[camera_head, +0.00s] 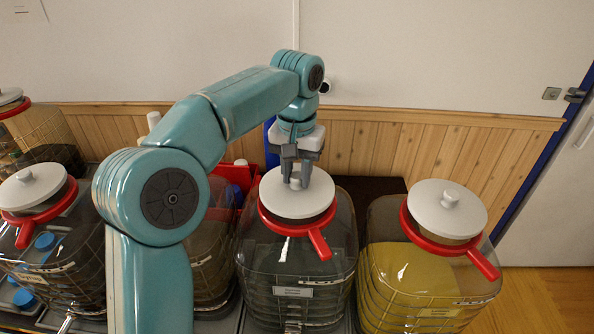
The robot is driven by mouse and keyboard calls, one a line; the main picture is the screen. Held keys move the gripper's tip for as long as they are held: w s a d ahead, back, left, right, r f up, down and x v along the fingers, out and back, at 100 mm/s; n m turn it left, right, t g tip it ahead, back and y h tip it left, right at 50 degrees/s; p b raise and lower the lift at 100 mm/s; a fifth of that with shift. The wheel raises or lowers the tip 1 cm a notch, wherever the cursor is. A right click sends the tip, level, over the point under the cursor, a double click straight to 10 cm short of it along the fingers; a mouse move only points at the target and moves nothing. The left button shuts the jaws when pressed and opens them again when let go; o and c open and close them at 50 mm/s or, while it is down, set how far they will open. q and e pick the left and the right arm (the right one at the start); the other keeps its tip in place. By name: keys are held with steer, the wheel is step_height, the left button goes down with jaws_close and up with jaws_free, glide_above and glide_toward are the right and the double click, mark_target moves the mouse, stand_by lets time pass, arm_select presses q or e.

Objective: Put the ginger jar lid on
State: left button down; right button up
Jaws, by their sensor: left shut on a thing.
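My left gripper (296,176) is shut on the knob of a white lid (292,203). This lid is at the mouth of the middle jar (297,262), which has dark contents and a red collar with a handle. I cannot tell whether the lid rests fully on the rim. The label on this jar is too small to read. A jar with yellow contents (415,285) stands to the right, with its own white lid (444,209) on top. My right gripper is not in view.
A dark jar (62,258) with a white lid stands at the left, and another stands behind it at the edge. A red container (245,180) with bottles is behind the middle jar. A wood-panelled wall (400,150) closes the back.

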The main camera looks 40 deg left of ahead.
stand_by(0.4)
arm_select(q)
steer(key=c, duration=0.8)
jaws_free()
steer(key=shift+o, duration=0.2)
step_height(320, 180, up, 12)
steer(key=p, duration=0.3)
steer(key=shift+p, duration=0.4)
